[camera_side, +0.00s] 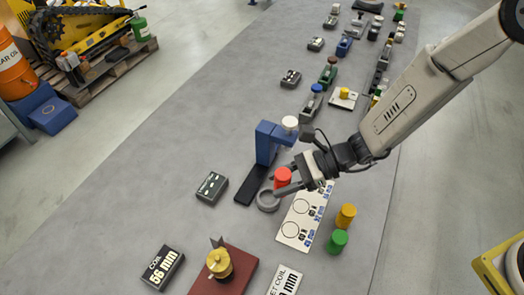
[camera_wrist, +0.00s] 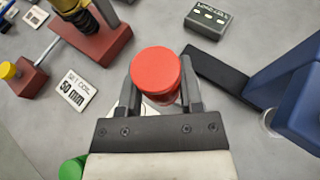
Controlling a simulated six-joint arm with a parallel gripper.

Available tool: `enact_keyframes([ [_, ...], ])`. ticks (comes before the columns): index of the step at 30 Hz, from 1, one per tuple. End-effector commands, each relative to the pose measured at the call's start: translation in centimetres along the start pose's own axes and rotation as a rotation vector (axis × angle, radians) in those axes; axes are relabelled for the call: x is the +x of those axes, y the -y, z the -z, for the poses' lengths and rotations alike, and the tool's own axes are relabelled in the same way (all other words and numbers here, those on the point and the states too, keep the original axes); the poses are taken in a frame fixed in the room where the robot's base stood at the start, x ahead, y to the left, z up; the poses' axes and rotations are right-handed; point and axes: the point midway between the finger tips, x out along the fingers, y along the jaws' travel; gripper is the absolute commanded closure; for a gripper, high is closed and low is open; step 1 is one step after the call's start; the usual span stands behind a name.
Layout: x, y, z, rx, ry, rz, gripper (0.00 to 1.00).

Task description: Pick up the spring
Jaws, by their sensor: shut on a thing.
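My gripper (camera_side: 285,186) is shut on a red cylinder (camera_side: 282,174), which stands upright between the fingers. In the wrist view my gripper (camera_wrist: 163,72) has one finger on each side of the red cylinder (camera_wrist: 156,72), and its round top faces the camera. No bare coil shows on it, so I cannot tell whether it is the spring. A grey ring (camera_side: 266,202) lies just below it in the side view. A yellow, ribbed part (camera_side: 219,263) stands on a dark red base (camera_side: 238,272); it is cut off in the wrist view.
A blue stand (camera_side: 266,145) with a black foot (camera_side: 249,190) is close beside my gripper. A white printed card (camera_side: 298,230) lies under my wrist. Yellow (camera_side: 346,216) and green (camera_side: 337,241) cylinders stand to the right. Label blocks are scattered around; the left of the table is clear.

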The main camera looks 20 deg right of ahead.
Motion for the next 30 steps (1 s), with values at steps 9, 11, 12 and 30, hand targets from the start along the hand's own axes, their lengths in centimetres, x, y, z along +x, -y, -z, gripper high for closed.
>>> enact_keyframes([
  [9,-4.0,-3.2,-2.0,0.001,0.0,0.002,1.0],
  [11,-4.7,-4.0,-2.1,0.0,0.0,0.002,1.0],
  [12,-5.2,-4.5,-2.2,0.001,0.0,0.002,1.0],
  [30,-8.9,-8.1,-3.0,-0.001,0.0,0.0,1.0],
])
